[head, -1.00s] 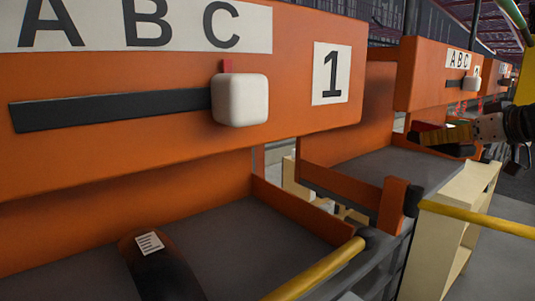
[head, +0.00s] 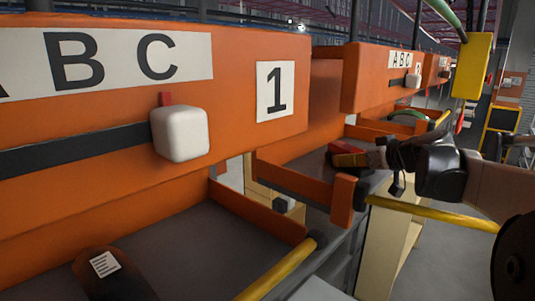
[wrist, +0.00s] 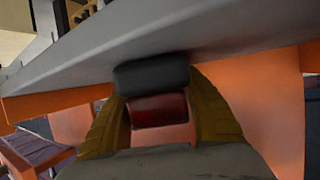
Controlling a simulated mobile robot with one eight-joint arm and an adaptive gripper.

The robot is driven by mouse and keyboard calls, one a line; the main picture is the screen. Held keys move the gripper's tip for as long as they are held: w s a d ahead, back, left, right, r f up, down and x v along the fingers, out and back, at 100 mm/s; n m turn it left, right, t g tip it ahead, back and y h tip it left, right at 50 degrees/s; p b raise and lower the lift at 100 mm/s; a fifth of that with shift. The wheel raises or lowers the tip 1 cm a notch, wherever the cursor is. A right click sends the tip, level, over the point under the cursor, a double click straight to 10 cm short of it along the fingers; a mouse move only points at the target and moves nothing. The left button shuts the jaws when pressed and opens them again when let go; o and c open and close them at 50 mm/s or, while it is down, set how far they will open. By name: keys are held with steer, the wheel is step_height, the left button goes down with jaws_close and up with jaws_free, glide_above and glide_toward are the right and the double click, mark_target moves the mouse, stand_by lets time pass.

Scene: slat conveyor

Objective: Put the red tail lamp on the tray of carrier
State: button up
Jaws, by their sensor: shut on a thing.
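My gripper (head: 370,158) is shut on the red tail lamp (head: 350,160), at the second carrier in the head view. In the wrist view the lamp (wrist: 158,110) shows as a dark red block with a black part, between my brown fingers. The lamp is over or at the grey tray (head: 318,162) of that carrier; I cannot tell whether it touches. The nearest carrier, marked 1 (head: 276,92), has its own grey tray (head: 205,240) at lower left. A grey surface (wrist: 230,40) lies close to the lamp in the wrist view.
A dark object with a white label (head: 105,264) lies on carrier 1's tray. Yellow rails (head: 430,215) and orange side walls (head: 258,210) edge the trays. A white knob (head: 180,133) sits on the front panel's dark strip. More carriers stand farther back.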

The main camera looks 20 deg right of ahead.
steer(key=shift+f, duration=0.2)
steer(key=o, duration=1.3)
steer(key=shift+o, duration=0.2)
steer(key=shift+r, duration=0.1)
